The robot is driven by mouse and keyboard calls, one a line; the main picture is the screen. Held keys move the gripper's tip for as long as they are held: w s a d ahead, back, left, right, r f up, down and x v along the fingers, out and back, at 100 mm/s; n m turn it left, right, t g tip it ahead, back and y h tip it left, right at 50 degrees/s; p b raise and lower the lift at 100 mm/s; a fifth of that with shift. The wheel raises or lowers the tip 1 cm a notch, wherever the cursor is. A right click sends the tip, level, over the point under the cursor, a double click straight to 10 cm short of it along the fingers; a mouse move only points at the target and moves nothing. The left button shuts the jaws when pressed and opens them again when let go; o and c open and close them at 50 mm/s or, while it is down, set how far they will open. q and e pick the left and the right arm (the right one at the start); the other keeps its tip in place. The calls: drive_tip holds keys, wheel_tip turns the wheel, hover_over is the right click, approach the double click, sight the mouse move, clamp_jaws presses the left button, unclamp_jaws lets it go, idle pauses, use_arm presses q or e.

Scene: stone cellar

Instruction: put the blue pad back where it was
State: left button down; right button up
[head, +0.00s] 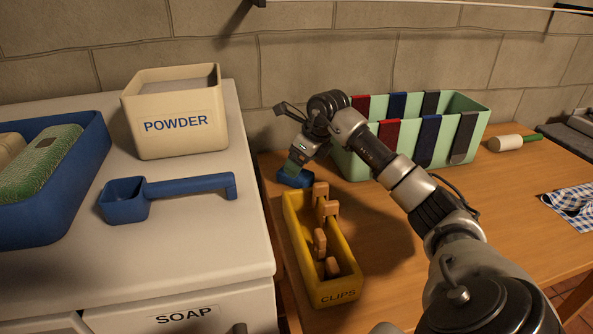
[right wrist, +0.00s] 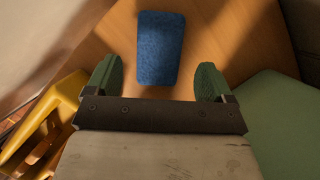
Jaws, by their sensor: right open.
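The blue pad (head: 296,179) lies on the wooden table, just behind the yellow clips box and left of the mint-green bin. In the right wrist view the blue pad (right wrist: 161,45) lies flat on the wood, ahead of and between my fingers. My right gripper (head: 294,168) points down over the pad. Its green fingers (right wrist: 158,70) are apart with nothing gripped, and a gap shows on each side of the pad. I cannot tell how high the fingertips are above it. My left gripper is not in view.
The yellow clips box (head: 331,287) stands close in front. The mint-green bin (head: 357,167) with coloured bands is right behind my arm. On the white cabinet at left are a powder box (head: 178,140), a blue scoop (head: 124,208) and a blue tray (head: 93,165). The table's right side has clear wood.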

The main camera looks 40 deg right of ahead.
drive_tip(key=v, duration=0.7)
drive_tip(key=shift+r, duration=0.15)
